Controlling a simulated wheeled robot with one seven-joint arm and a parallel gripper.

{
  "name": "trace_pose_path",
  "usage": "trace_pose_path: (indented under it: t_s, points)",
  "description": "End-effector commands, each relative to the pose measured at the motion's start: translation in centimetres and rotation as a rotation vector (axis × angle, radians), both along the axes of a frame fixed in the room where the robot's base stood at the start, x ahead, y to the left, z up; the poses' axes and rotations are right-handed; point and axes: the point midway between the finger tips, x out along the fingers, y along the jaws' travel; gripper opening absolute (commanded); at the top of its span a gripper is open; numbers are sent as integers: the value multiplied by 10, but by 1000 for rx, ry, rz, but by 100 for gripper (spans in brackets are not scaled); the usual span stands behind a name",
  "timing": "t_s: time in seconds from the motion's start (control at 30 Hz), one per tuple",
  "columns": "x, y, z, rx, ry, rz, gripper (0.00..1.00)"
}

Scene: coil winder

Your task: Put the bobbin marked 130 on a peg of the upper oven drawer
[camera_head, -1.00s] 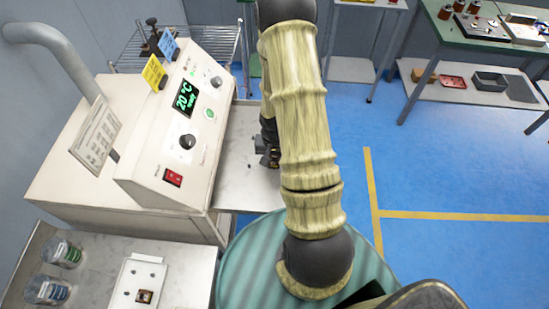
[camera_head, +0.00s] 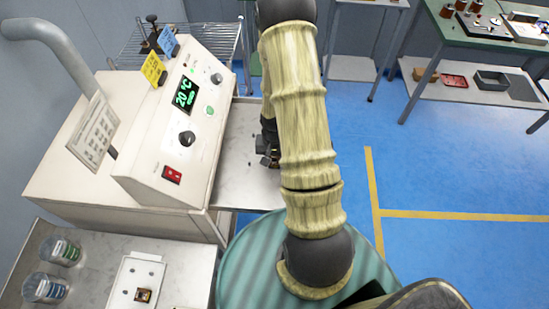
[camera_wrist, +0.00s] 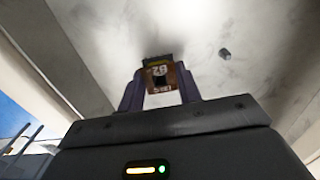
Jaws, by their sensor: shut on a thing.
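In the wrist view my gripper (camera_wrist: 160,90) is shut on a small copper-brown bobbin (camera_wrist: 161,78) with a dark top and a pale label. The label's marking is too blurred to read for sure. Beyond the bobbin lies the pale metal plate of the pulled-out oven drawer (camera_wrist: 270,25), with one short dark peg (camera_wrist: 225,54) to the right of the bobbin. In the head view the drawer (camera_head: 238,185) juts out right of the oven (camera_head: 150,165). My gripper (camera_head: 268,158) is over it, partly hidden by my arm, and the bobbin cannot be made out there.
The oven panel shows a green 20 °C display (camera_head: 186,94). A steel side table (camera_head: 190,275) at lower left holds two jars and a white plate with another small bobbin (camera_head: 143,295). A wire rack stands behind the oven. Blue floor lies open to the right.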

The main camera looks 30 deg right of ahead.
Motion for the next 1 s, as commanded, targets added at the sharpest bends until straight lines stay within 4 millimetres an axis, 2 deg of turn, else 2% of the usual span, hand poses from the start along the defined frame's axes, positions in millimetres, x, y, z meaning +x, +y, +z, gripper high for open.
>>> trace_pose_path:
  t_s: [0.3,0.33,0.43,0.77,1.0]
  points:
    - [0,0,-8,0,0,0,12]
    - [0,0,-7,-1,-1,0,40]
    - [0,0,-7,0,0,0,60]
    - [0,0,-6,-1,-1,0,60]
    - [2,0,14,-1,-5,0,60]
